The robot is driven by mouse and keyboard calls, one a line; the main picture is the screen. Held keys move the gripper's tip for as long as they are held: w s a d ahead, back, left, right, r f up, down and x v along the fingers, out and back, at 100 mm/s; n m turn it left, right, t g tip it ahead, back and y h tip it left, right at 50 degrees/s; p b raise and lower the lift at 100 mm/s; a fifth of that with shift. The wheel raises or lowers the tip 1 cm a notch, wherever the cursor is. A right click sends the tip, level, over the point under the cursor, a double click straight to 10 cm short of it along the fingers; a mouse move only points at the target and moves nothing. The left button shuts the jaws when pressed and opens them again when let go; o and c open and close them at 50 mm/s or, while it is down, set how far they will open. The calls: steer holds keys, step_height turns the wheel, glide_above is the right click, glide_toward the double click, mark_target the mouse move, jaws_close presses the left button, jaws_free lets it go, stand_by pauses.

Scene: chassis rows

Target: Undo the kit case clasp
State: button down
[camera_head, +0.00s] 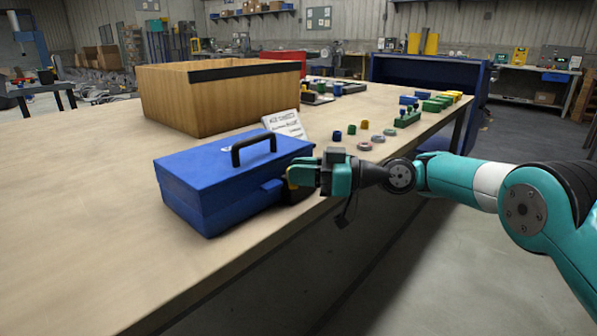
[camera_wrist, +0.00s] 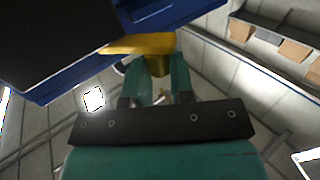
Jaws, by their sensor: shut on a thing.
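The blue kit case (camera_head: 225,185) lies closed on the wooden table, with a black handle (camera_head: 254,147) on its lid. My gripper (camera_head: 298,177) is at the right end of its front side, near the table's edge. In the wrist view, my gripper's teal fingers (camera_wrist: 161,82) are shut on the yellow clasp (camera_wrist: 137,44), close against the blue case (camera_wrist: 65,72). In the head view the clasp is mostly hidden by my gripper. I cannot tell whether the clasp is latched.
A large wooden box (camera_head: 215,98) stands behind the case. A white card (camera_head: 285,125) leans between them. Several small coloured parts and a green block (camera_head: 407,118) lie further right on the table (camera_head: 80,200). The table is clear left of the case.

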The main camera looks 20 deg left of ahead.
steer(key=shift+w+d+n+g, duration=0.15)
steer(key=shift+n+g, duration=0.25)
steer(key=shift+g, duration=0.2)
steer(key=c, duration=1)
jaws_free()
steer(key=shift+r, duration=0.1)
step_height(320, 180, up, 20)
steer(key=p, duration=1)
